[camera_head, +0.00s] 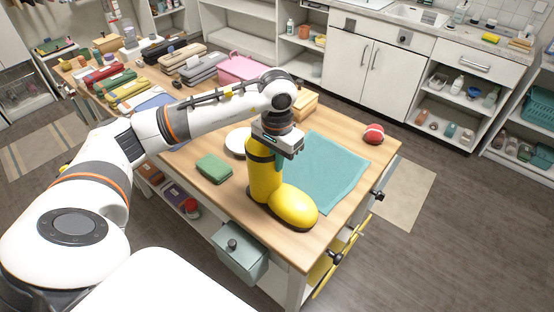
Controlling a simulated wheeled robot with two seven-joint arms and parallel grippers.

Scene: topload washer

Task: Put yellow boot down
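The yellow boot (264,182) is upright over the near part of the wooden table (292,244), its rounded toe pointing to the lower right. My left gripper (277,157) comes down on the top of the boot's shaft from above. It appears shut on the upper shaft, with one finger against the boot's right side; the other finger is hidden. I cannot tell whether the sole touches the tabletop or is slightly above it. My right gripper is out of view.
A teal cloth (328,172) lies right of the boot. A green block (214,168) and a white plate (238,141) are to its left. A red ball-like item (373,134) sits near the right edge. A grey-green bin (240,260) hangs at the front.

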